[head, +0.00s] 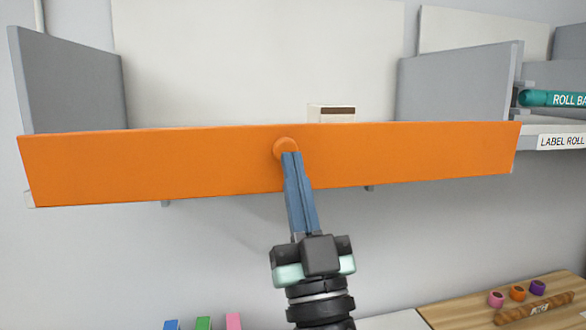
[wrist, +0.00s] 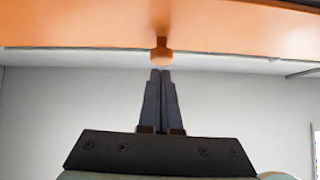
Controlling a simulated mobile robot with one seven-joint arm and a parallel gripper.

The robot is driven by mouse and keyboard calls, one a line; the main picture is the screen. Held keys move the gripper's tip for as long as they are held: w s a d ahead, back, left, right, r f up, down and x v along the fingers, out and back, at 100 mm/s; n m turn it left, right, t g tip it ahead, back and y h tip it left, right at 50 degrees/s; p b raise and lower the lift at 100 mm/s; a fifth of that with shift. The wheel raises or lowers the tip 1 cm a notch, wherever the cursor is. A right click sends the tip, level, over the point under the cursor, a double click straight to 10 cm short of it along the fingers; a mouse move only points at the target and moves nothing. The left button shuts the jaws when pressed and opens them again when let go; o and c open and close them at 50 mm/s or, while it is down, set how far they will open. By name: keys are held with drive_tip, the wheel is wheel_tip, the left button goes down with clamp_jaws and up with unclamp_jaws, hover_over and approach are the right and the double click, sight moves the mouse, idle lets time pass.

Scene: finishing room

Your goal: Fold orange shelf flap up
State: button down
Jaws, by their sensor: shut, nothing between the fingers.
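The orange shelf flap (head: 400,155) stands upright along the front of the shelf, between two grey side panels. It carries a round orange knob (head: 284,146) at its middle. In the wrist view the flap (wrist: 80,25) spans the top, with the knob (wrist: 161,54) sticking out below it. My gripper (head: 291,155) is shut and empty. Its fingertips overlap the lower part of the knob in the head view. In the wrist view the fingertips (wrist: 161,72) are just below the knob, and I cannot tell whether they touch it.
A small white box (head: 331,113) stands behind the flap. At right are a teal roll (head: 552,98) and a shelf edge labelled "LABEL ROLL" (head: 560,141). Below, a wooden board (head: 470,311) holds small coloured rolls. Coloured items (head: 203,323) stand at the bottom left.

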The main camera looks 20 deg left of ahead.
drive_tip(key=shift+w+a, duration=0.2)
drive_tip(key=shift+w, duration=0.05)
drive_tip(key=shift+a+r, duration=0.1)
drive_tip(key=shift+w+a+r, duration=0.25)
drive_tip(key=shift+w, duration=0.15)
drive_tip(key=shift+d+r, duration=0.1)
drive_tip(key=shift+s, duration=0.1)
idle(0.3)
